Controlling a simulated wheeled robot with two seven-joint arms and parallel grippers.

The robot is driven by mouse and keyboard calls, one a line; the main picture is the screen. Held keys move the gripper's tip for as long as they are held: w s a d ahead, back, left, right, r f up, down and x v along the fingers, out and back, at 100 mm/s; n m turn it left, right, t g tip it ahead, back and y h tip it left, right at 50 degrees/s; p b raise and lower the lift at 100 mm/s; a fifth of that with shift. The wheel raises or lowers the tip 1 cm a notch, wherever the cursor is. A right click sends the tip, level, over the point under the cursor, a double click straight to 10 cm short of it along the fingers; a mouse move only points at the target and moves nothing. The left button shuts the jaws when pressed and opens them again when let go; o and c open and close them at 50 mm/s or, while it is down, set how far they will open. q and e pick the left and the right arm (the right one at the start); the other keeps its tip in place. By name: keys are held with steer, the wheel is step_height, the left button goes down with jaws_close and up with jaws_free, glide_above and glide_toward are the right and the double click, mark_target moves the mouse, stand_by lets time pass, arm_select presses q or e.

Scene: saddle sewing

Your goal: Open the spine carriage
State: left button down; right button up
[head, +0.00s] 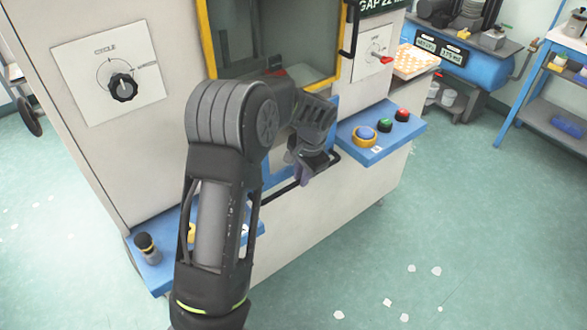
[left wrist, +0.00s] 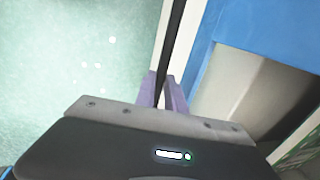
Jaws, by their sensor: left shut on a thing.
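A black handle bar (head: 282,191) runs across the front of the sewing machine, below the yellow-framed window. I take it as the spine carriage's handle. My left gripper (head: 303,174) reaches down to it and is shut on it. In the left wrist view, the bar (left wrist: 174,45) passes between the purple fingers of my left gripper (left wrist: 163,92). A blue frame (left wrist: 225,45) lies beside the bar there, around a pale recess. My arm hides much of the carriage front in the head view. My right gripper is not in view.
A blue ledge with colored buttons (head: 384,133) juts out right of the handle. Another blue ledge (head: 152,271) with a black knob is at lower left. The dial panel (head: 110,68) is on the machine's front. Green floor (head: 460,220) with white scraps is open at right.

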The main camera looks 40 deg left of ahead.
arm_select(q)
steer(key=s+d+b, duration=0.1)
steer(key=s+d, duration=0.2)
steer(key=d, duration=0.8)
steer(key=s+d+b, duration=0.1)
steer(key=s+d, duration=0.3)
steer(key=d, duration=0.8)
steer(key=shift+d, duration=0.25)
steer(key=c, duration=1.4)
jaws_free()
steer(key=shift+r, duration=0.1)
step_height(320, 180, up, 8)
steer(key=d, duration=0.1)
steer(key=shift+s+d+f, duration=0.15)
steer(key=shift+s+f, duration=0.1)
steer(key=shift+s+f, duration=0.1)
